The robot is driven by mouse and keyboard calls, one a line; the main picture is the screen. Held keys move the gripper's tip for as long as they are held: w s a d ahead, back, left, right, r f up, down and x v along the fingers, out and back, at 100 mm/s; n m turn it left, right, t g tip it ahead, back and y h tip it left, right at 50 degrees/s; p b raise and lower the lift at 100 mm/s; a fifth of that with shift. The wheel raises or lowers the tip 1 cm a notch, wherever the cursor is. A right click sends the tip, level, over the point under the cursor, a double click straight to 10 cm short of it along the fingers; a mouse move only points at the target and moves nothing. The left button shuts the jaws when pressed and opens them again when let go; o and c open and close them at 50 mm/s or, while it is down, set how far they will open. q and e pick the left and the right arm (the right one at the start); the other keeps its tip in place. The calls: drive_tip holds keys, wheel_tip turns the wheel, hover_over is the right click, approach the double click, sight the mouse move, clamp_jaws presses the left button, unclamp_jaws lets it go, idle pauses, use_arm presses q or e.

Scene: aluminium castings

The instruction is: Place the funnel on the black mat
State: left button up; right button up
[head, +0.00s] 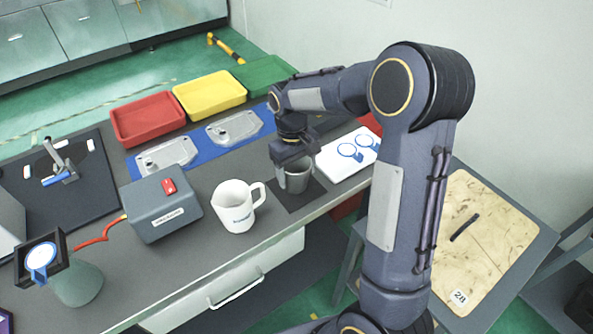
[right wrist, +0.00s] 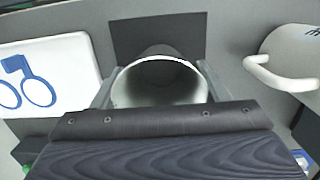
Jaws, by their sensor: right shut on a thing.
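The funnel (head: 297,181) is a grey, metallic, cup-like piece with a round open rim. My right gripper (head: 294,167) is shut on it, one finger on each side of its wall. In the right wrist view the funnel (right wrist: 160,82) shows between the fingers, its open mouth toward the camera. The black mat (head: 290,204) is a small dark square near the table's front edge. The funnel is upright over the mat; I cannot tell whether its base touches. The mat (right wrist: 158,30) also shows beyond the funnel in the right wrist view. My left gripper is not in view.
A white mug (head: 236,207) stands close left of the mat. A white board with blue rings (head: 350,152) lies close right. A grey box (head: 160,207) is farther left. Castings lie on a blue mat (head: 205,146) behind, with red, yellow and green trays (head: 209,93) beyond.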

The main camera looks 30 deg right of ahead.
drive_tip(key=shift+f, duration=0.2)
drive_tip(key=o, duration=1)
drive_tip(key=shift+o, duration=0.2)
wheel_tip(320, 180, up, 12)
drive_tip(key=w, duration=0.1)
drive_tip(key=s+a+r+m+t+y, duration=0.1)
drive_tip(key=s+t, duration=0.1)
drive_tip(key=s, duration=0.5)
drive_tip(key=s+a+r+t+y, duration=0.1)
drive_tip(key=s+a+t+y, duration=0.1)
drive_tip(key=s, duration=0.5)
drive_tip(key=s+a+f+m+t, duration=0.1)
drive_tip(key=s+a+f+t, duration=0.2)
drive_tip(key=s, duration=0.6)
drive_tip(key=shift+a+f+m+y+p, duration=0.3)
drive_tip(key=shift+a+f+y, duration=0.1)
drive_tip(key=shift+a+f, duration=0.3)
